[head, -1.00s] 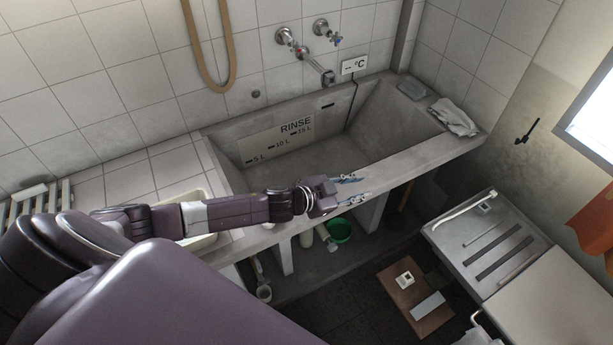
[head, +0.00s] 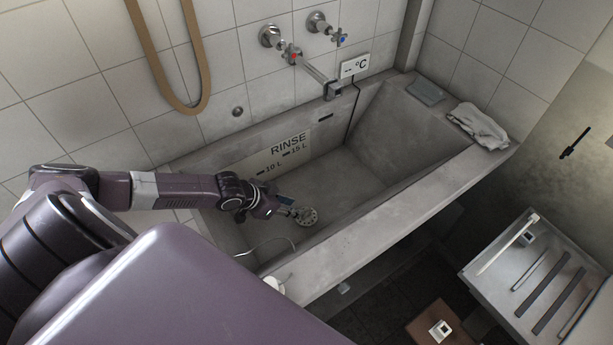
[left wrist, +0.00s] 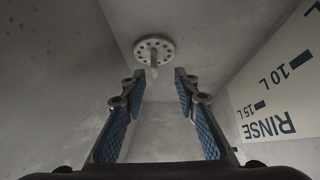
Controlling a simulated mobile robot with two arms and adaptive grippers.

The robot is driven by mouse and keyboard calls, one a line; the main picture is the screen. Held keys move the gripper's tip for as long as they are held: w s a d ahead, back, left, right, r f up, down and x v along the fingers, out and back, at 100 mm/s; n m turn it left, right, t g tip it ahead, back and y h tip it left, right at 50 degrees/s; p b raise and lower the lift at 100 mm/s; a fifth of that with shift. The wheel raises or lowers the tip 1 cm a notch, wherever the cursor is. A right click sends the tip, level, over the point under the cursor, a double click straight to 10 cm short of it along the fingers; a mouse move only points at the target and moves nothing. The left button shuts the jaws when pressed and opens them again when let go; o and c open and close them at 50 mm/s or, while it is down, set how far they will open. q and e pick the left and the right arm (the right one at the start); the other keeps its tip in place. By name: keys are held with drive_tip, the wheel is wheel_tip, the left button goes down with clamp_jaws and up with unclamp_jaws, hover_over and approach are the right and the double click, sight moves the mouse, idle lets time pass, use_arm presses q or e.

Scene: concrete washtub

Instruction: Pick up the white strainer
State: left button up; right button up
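The white strainer (head: 307,216) is a round disc with holes and a small stem, on the floor of the concrete washtub (head: 412,202). It also shows in the left wrist view (left wrist: 154,50), just beyond the fingertips. My left gripper (head: 287,208) is inside the tub, close to the strainer on its left side in the head view. In the left wrist view its blue-padded fingers (left wrist: 158,80) are spread apart with nothing between them, and the stem lines up with the gap. My right gripper is in neither view.
The back wall of the tub carries a RINSE level sign (head: 284,155). The taps and spout (head: 332,90) hang above the back rim. A folded cloth (head: 479,125) and a grey slab (head: 426,92) lie at the right end. The tub's right side is empty.

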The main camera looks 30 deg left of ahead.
sight(304, 210)
use_arm(q)
drive_tip(key=shift+w+d+f, duration=0.25)
drive_tip(key=shift+w+f, duration=0.05)
drive_tip(key=shift+w+d+f, duration=0.35)
drive_tip(key=shift+d+f, duration=0.1)
drive_tip(key=shift+f, duration=0.05)
drive_tip(key=x, duration=0.3)
drive_tip(key=shift+w+d+f+b, duration=0.15)
drive_tip(key=shift+w+f+b, duration=0.05)
drive_tip(key=shift+b, duration=0.1)
drive_tip(key=shift+w+d+f, duration=0.2)
drive_tip(key=shift+w+f, duration=0.1)
drive_tip(key=shift+f, duration=0.1)
drive_tip(key=shift+c, duration=0.3)
clamp_jaws()
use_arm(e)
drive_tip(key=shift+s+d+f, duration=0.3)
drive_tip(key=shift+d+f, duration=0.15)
